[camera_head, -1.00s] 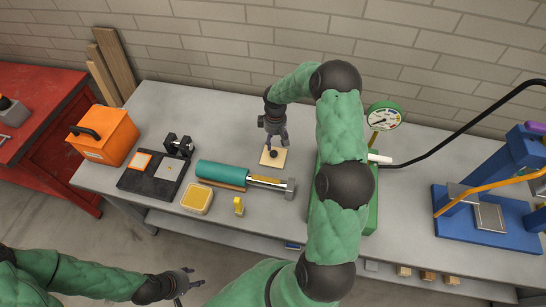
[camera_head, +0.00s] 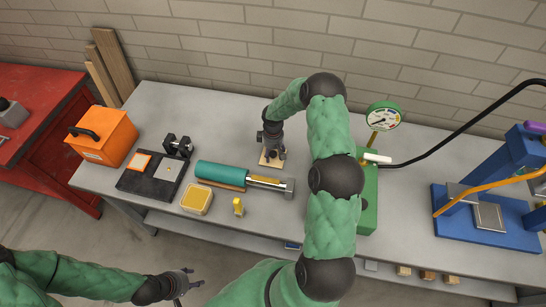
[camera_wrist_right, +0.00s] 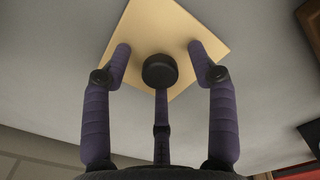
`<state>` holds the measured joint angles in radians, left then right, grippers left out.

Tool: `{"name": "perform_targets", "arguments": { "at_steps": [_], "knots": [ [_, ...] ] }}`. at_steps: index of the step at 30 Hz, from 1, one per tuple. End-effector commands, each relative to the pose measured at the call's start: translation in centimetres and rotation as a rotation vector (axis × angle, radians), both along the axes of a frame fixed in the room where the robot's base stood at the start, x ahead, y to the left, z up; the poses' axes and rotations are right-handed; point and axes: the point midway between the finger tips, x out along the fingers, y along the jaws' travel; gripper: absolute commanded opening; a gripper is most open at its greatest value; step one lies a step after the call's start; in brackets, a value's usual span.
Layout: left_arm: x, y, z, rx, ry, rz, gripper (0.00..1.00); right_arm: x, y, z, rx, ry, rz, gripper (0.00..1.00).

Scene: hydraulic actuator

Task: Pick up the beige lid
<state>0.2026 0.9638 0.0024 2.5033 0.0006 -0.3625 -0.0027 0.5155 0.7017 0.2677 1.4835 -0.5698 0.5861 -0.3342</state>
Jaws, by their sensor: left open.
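The beige lid (camera_head: 264,161) is a thin square plate lying on the grey table, largely hidden by my right gripper in the head view. My right gripper (camera_head: 273,154) points down over it. In the right wrist view, the lid (camera_wrist_right: 150,22) has a round black knob (camera_wrist_right: 160,71) at its middle. My right gripper (camera_wrist_right: 159,47) is open there, with its fingers spread on either side of the knob and a gap to each side. My left gripper (camera_head: 190,284) is open and empty in front of the table, far from the lid.
A teal cylinder with a metal rod (camera_head: 222,174) lies left of and nearer than the lid. A yellow-topped block (camera_head: 196,199), a small yellow part (camera_head: 238,206) and a black fixture plate (camera_head: 140,184) stand further left. A green pump (camera_head: 368,205) stands to the right.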

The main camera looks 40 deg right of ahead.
Motion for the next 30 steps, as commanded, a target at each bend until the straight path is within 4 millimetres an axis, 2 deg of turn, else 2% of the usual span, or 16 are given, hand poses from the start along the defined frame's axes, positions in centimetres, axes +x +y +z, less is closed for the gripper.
{"name": "perform_targets", "arguments": {
  "at_steps": [1,5,6,20,26,30],
  "knots": [
    [0.0,0.0,0.0,0.0,0.0,0.0,0.49,0.0,0.0,0.0,0.0,0.0,0.0,0.4],
    [0.0,0.0,0.0,0.0,0.0,0.0,0.49,0.0,0.0,0.0,0.0,0.0,0.0,0.04],
    [0.0,0.0,0.0,0.0,0.0,0.0,0.49,0.0,0.0,0.0,0.0,0.0,0.0,0.0],
    [0.0,0.0,0.0,0.0,0.0,0.0,0.49,0.0,0.0,0.5,0.0,0.0,0.0,0.0],
    [0.0,0.0,-0.2,0.0,0.0,0.0,0.49,0.1,0.0,3.0,-0.001,-0.003,0.0,0.0],
    [0.0,0.0,-0.2,0.0,0.0,0.0,0.49,-0.3,2.2,5.8,0.0,-0.003,0.005,0.0]
  ]
}}
